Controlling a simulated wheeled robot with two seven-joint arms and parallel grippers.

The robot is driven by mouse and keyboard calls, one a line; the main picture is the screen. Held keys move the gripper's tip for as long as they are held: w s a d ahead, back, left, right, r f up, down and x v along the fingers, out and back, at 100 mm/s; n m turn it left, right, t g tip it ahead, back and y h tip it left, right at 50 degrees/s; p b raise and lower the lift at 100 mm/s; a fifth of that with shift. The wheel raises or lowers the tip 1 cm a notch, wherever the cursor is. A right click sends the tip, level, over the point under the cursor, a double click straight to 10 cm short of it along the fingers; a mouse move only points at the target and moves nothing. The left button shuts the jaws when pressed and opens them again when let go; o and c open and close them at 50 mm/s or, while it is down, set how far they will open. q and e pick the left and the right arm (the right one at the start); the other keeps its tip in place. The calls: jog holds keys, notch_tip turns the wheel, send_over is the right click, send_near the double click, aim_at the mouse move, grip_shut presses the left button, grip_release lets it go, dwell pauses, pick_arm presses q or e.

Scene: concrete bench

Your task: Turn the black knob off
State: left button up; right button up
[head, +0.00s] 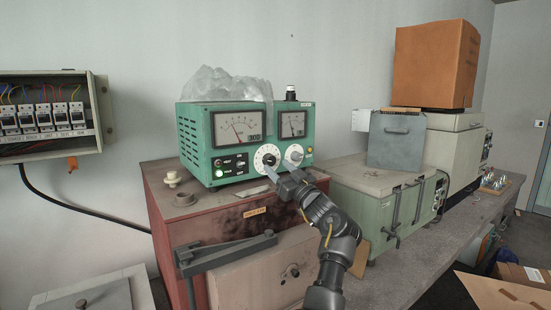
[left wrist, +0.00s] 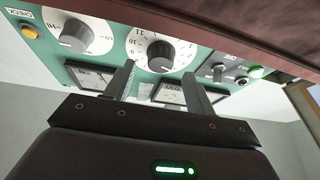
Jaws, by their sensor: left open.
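The black knob (head: 267,159) sits on a white numbered dial on the front of a green metered instrument (head: 196,153). It also shows in the left wrist view (left wrist: 160,54), which sees the panel upside down. My left gripper (head: 279,169) is open, its fingertips just in front of the panel near the black knob. In the left wrist view the two fingers (left wrist: 158,82) stand apart, with the black knob showing beyond the gap and no clear contact. My right gripper is in neither view.
A grey knob (head: 294,153) is beside the black one, to its right. Toggle switches and a lit green lamp (head: 219,173) are to the left. The instrument stands on a red cabinet (head: 165,220). A green case (head: 365,190) stands at the right.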

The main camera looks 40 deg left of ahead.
aim_at(270, 160)
pick_arm(q)
jog(key=shift+p+x, duration=0.4)
jog(key=shift+x, duration=0.9)
jog(key=shift+c, duration=0.3)
jog(key=c, duration=0.9)
